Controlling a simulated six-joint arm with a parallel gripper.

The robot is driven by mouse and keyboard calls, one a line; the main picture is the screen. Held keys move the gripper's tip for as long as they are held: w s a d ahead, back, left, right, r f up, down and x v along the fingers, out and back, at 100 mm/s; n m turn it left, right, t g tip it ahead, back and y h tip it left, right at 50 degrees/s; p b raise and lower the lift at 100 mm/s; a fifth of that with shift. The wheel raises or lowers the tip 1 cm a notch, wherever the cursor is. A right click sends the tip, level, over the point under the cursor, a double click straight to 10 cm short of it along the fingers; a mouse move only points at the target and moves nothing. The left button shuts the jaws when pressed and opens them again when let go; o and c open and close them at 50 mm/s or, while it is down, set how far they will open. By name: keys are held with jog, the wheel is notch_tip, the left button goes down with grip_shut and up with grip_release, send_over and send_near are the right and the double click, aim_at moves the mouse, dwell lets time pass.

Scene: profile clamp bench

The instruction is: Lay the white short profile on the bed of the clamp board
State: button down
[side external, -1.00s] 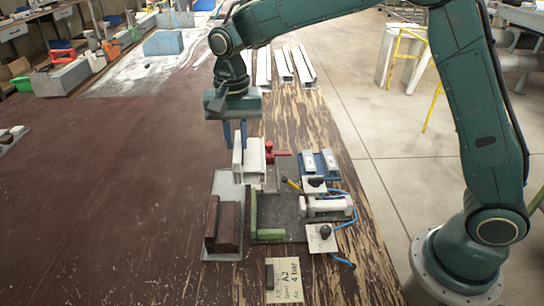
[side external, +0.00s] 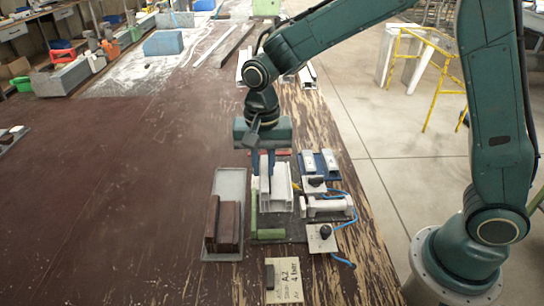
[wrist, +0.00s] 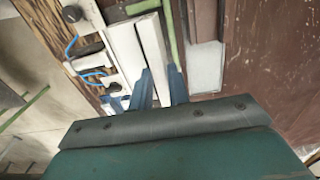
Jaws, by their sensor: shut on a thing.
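My gripper (side external: 266,168) is shut on the white short profile (side external: 281,190), its blue fingers pinching the profile's wall. The profile is over the bed of the clamp board (side external: 285,231), between the green stop (side external: 254,215) on the left and the white clamp cylinder (side external: 327,206) on the right. I cannot tell whether it touches the bed. In the wrist view, the profile (wrist: 153,45) reaches away from the blue fingers (wrist: 161,88), roughly alongside the green stop (wrist: 169,30). The profile hides much of the bed.
A grey tray (side external: 229,185) with brown profiles is left of the board. A blue holder (side external: 331,173) with silver pieces stands behind right. Black-knobbed valve boxes (side external: 322,240) and blue hoses are on the right. A label card (side external: 285,280) lies in front.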

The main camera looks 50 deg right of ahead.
jog(key=shift+f, duration=0.15)
jog(key=shift+f, duration=3.2)
jog(key=c, duration=1.3)
grip_release()
jog(key=shift+o, duration=0.2)
notch_tip(320, 180, up, 14)
jog(key=shift+f, duration=0.15)
